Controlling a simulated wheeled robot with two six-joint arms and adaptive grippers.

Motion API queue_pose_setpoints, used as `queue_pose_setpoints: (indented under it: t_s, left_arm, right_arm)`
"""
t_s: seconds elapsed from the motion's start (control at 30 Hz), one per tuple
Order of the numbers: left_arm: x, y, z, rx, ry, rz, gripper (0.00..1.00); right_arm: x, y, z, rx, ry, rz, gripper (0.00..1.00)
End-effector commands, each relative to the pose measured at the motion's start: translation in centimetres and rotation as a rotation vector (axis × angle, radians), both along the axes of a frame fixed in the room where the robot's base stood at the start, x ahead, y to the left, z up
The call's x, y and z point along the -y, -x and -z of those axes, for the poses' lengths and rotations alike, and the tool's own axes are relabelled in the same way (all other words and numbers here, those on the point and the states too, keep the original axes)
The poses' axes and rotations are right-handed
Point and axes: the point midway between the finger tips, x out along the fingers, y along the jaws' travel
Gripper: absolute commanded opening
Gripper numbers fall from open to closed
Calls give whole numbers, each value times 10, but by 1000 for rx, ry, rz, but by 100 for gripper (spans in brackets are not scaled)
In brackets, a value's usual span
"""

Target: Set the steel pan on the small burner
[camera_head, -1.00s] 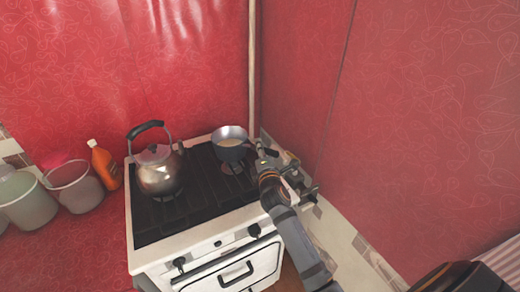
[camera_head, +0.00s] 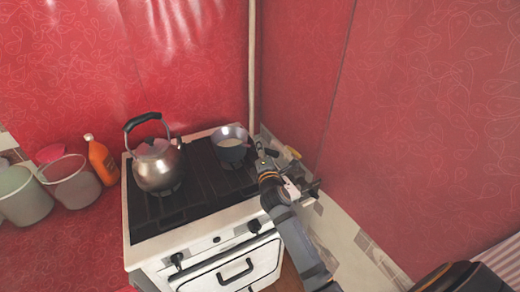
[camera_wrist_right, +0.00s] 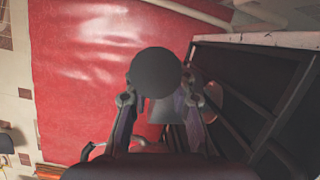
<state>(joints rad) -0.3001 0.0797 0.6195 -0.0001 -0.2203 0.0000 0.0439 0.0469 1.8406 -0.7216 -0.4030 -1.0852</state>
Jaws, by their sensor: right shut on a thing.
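In the right wrist view the pan (camera_wrist_right: 155,72) is a grey round shape beyond the fingers of my right gripper (camera_wrist_right: 160,102). The pan is over the back right burner (camera_head: 232,166), which is mostly covered by it. I cannot tell whether the pan's base touches the burner. My left gripper is not in view.
A steel kettle (camera_head: 157,168) with a black handle stands on the left of the stove. An orange bottle (camera_head: 102,162) and several buckets (camera_head: 70,183) stand left of the stove. A red wall (camera_head: 300,70) is close behind and to the right of the pan.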

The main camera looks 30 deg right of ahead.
Motion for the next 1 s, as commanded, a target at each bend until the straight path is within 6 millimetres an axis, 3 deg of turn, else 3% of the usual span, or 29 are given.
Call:
queue_pose_setpoints:
  t_s: [0.2,0.23,0.43,0.77,0.87,1.0]
  left_arm:
    - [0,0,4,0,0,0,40]
    - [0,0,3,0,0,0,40]
    - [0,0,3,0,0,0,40]
    - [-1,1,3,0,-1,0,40]
    - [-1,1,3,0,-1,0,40]
    - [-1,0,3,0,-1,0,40]
  right_arm:
    - [-1,0,0,10,-1,-2,0]
    - [-1,0,0,10,-1,-2,24]
    - [-1,0,1,7,-1,-2,50]
    - [-1,4,7,-6,-1,1,50]
    - [-5,18,8,-6,-3,0,50]
    - [-14,51,8,-4,-5,-1,50]
